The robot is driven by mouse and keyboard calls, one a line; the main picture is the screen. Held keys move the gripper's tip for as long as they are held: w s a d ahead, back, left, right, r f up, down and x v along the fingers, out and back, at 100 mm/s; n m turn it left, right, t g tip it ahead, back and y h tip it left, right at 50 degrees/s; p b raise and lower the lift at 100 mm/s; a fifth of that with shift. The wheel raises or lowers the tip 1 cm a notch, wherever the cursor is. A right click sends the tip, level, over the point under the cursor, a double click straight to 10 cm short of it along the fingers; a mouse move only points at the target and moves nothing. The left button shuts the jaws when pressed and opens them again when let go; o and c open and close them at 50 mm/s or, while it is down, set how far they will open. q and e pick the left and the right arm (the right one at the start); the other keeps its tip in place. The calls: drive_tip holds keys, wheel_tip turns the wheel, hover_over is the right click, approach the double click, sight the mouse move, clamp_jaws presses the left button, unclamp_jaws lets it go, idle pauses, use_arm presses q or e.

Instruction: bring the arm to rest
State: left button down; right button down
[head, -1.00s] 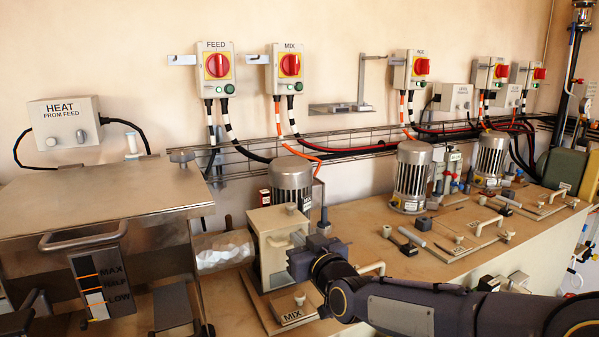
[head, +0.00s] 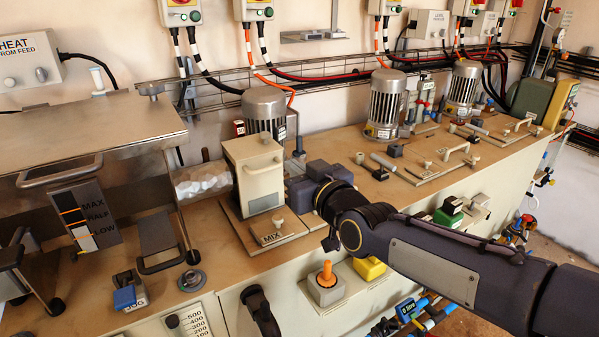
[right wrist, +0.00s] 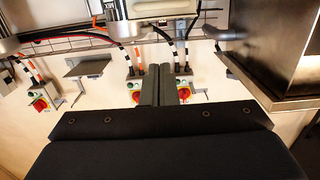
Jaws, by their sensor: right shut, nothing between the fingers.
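My right arm comes in from the right in the head view and reaches over the bench. Its dark gripper (head: 304,186) is just right of the cream box at the MIX plate; its fingertips are hard to make out there. In the right wrist view the two grey fingers (right wrist: 164,85) are together with nothing between them, in front of the wall with red and yellow rotary switches (right wrist: 184,93). I cannot tell whether the gripper touches the box. My left gripper is not in view.
The cream box (head: 254,174) stands on the MIX plate (head: 285,238), near grey motors (head: 265,108) along the bench. A steel hopper (head: 85,140) is at the left. An orange knob (head: 326,270) and a yellow block (head: 369,268) are below my arm. Floor shows at the right.

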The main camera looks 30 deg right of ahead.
drive_tip(key=s+a+f+g+y+p, duration=0.2)
drive_tip(key=s+a+g+p, duration=0.3)
drive_tip(key=s, duration=0.5)
drive_tip(key=s+a+f+m+g+y+p, duration=0.1)
drive_tip(key=s+a+f+g+p, duration=0.4)
drive_tip(key=s, duration=0.5)
drive_tip(key=shift+s+f+g+y+p, duration=0.3)
drive_tip(key=shift+g+y+p, duration=0.15)
drive_tip(key=shift+g+y, duration=0.4)
